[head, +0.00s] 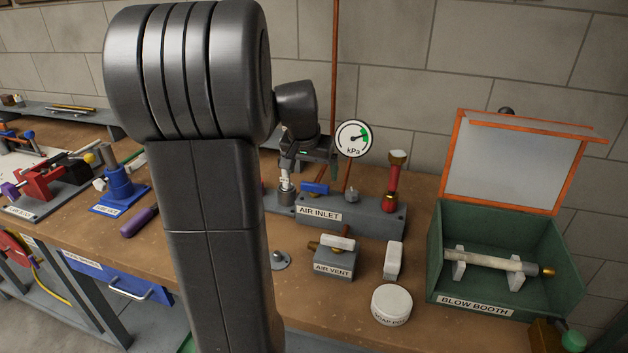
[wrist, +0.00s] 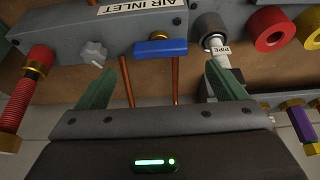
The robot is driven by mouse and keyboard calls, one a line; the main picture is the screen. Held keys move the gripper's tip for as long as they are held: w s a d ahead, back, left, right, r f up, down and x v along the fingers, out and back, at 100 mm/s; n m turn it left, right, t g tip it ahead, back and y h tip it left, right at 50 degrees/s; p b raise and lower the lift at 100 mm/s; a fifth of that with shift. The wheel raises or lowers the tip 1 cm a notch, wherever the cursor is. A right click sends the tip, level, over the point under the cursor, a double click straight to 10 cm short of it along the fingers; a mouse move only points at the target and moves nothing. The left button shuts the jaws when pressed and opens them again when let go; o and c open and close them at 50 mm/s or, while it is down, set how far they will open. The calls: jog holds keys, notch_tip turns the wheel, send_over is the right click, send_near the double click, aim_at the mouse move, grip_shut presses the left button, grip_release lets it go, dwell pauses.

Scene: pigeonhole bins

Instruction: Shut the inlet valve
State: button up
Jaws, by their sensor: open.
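The AIR INLET block (head: 375,221) is a grey manifold at the back of the bench. A blue lever handle (head: 315,188) sits on it, by the label; in the wrist view the blue handle (wrist: 160,48) lies lengthwise along the block. My gripper (head: 303,158) hangs above and behind the left end of the block, partly hidden by my arm. In the wrist view my gripper (wrist: 160,82) is open and empty, its two green fingers either side of the handle's line. The handle lies beyond the fingertips, apart from them.
A labelled pipe (wrist: 213,55) stands close to one finger. A grey knob (wrist: 94,53) and a red hose (wrist: 18,100) are on the other side. The kPa gauge (head: 353,138) rises behind the block. The AIR VENT block (head: 335,262) and green blow booth (head: 470,292) stand nearer and right.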

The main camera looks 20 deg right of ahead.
aim_at(315, 184)
jog(key=v, duration=0.6)
jog(key=shift+r, duration=0.3)
jog(key=shift+s+a+f, duration=0.1)
jog(key=shift+s, duration=0.05)
jog(key=x, duration=1.3)
jog(key=shift+w+f, duration=0.25)
jog(key=shift+f, duration=0.05)
jog(key=shift+r, duration=0.15)
